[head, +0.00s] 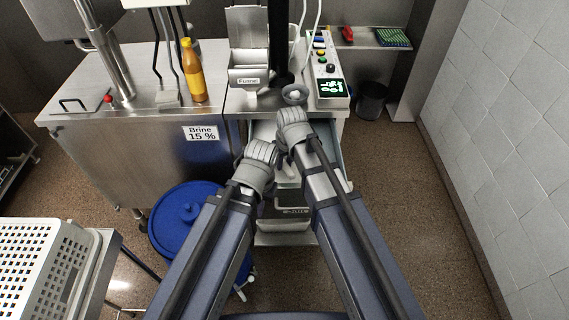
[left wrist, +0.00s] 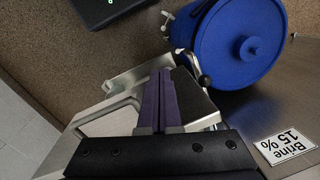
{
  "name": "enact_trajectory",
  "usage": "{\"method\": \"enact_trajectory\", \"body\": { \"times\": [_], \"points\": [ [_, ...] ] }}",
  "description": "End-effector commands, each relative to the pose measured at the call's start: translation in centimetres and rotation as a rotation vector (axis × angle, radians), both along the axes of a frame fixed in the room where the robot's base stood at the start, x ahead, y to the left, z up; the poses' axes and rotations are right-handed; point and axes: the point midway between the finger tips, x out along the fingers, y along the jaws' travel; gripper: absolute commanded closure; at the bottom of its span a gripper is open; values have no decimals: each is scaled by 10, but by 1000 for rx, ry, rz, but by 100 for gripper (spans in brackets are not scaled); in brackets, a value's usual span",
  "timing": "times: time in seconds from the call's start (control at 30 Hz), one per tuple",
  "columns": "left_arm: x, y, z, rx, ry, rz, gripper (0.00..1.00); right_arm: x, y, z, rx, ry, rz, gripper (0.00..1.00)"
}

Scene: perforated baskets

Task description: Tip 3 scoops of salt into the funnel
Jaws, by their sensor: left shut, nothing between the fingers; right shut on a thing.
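My right gripper (head: 291,117) is shut on a grey scoop (head: 294,101), held to the right of and slightly below the funnel. Something pale shows in the scoop's round bowl; I cannot tell how much. My left gripper (head: 273,149) is lower, shut and empty, over an open drawer (head: 263,132). Its closed fingers also show in the left wrist view (left wrist: 167,100). I cannot make out salt in the drawer, which my arms partly cover.
A control panel (head: 327,78) stands right of the scoop. An orange bottle (head: 193,75) stands on the brine bench (head: 135,80) at left. A blue lidded drum (head: 185,222) is below it. A white perforated basket (head: 42,270) is at lower left.

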Motion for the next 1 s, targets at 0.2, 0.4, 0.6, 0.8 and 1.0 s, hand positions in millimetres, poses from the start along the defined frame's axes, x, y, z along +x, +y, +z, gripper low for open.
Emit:
{"method": "enact_trajectory", "body": {
  "times": [0.2,0.4,0.6,0.8,1.0],
  "points": [
    [0,0,15,0,0,0,100,-7,-3,20,28,-80,0,100],
    [0,0,28,0,0,0,100,-12,-5,34,32,-90,0,100],
    [0,0,42,0,0,0,100,-17,-6,48,35,-100,0,100],
    [0,0,55,0,0,0,100,-22,-8,62,40,-112,0,100],
    [0,0,68,0,0,0,100,-27,-10,76,45,-123,0,100]
  ]
}}
